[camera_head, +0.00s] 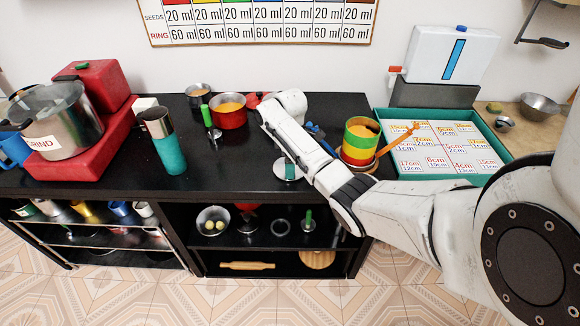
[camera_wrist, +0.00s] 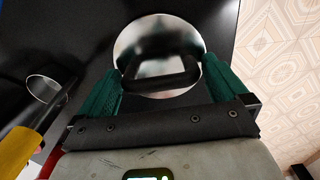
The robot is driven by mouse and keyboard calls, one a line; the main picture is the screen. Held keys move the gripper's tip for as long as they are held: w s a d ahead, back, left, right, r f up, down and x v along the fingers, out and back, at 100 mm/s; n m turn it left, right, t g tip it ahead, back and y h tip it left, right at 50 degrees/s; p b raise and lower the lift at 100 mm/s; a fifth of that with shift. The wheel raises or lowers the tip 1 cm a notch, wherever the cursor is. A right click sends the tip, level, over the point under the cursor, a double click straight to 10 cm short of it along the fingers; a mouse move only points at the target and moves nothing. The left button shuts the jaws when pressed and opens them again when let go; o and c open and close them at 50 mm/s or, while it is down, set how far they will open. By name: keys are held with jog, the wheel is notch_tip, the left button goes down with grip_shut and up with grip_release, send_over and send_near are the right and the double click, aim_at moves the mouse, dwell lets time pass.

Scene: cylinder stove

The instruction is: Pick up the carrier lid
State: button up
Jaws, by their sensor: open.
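A round shiny metal lid (camera_wrist: 186,38) with a dark handle (camera_wrist: 160,75) lies on the black counter in the wrist view; I take it to be the carrier lid. Part of it shows below my forearm in the head view (camera_head: 281,172). My gripper (camera_wrist: 163,66) is open, with one teal finger on each side of the handle. The fingers lie over the lid's near half, and nothing is clamped between them. Whether the fingertips touch the lid or handle is unclear. My arm hides most of the gripper in the head view.
A red pot (camera_head: 229,119), a teal tumbler (camera_head: 168,155) and a striped mug (camera_head: 360,145) stand on the counter. A green-handled tool (camera_head: 207,117) is left of my arm. A teal tray (camera_head: 495,146) sits at right. The counter's front edge is near the lid.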

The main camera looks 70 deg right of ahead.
jog(key=c, duration=0.8)
jog(key=shift+r, duration=0.2)
